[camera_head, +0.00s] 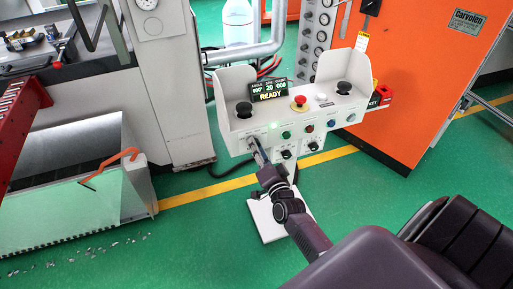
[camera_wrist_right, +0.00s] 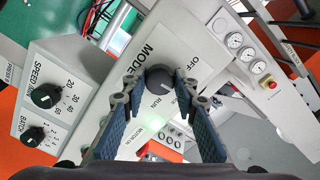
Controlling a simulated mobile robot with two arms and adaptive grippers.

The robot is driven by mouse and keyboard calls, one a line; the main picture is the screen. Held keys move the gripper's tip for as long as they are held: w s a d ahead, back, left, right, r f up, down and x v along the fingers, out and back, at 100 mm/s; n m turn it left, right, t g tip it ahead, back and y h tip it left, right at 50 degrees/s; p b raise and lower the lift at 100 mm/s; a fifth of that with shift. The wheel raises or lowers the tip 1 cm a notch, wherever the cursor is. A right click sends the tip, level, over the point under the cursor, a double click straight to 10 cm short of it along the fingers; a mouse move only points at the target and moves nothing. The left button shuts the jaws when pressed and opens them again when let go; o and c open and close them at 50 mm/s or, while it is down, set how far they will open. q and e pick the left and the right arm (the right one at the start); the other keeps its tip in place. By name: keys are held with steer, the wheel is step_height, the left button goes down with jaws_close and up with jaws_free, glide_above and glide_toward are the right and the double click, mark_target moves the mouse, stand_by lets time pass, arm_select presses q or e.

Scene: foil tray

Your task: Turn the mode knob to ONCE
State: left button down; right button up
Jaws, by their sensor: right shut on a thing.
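The mode knob (camera_wrist_right: 160,78) is a dark round knob on a light panel, beside the printed word MODE. OFF and RUN are legible near it; another label is partly hidden by a fingertip. I cannot clearly tell which label the knob points to. My right gripper (camera_wrist_right: 158,82) has one finger on each side of the knob and is shut on it. In the head view my right gripper (camera_head: 259,152) reaches the left part of the control box's front, covering the knob there. My left gripper is not in view.
The control box (camera_head: 268,127) carries a red emergency button (camera_head: 298,103), black palm buttons and a display (camera_head: 269,91) reading READY. The SPEED knob (camera_wrist_right: 45,96) and BATCH knob (camera_wrist_right: 33,136) sit nearby on the panel. An orange cabinet (camera_head: 430,75) stands right.

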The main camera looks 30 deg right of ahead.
steer(key=m, duration=0.4)
steer(key=shift+m+b, duration=0.4)
stand_by(0.4)
steer(key=o, duration=1.2)
steer(key=shift+c, duration=0.2)
steer(key=v, duration=1.2)
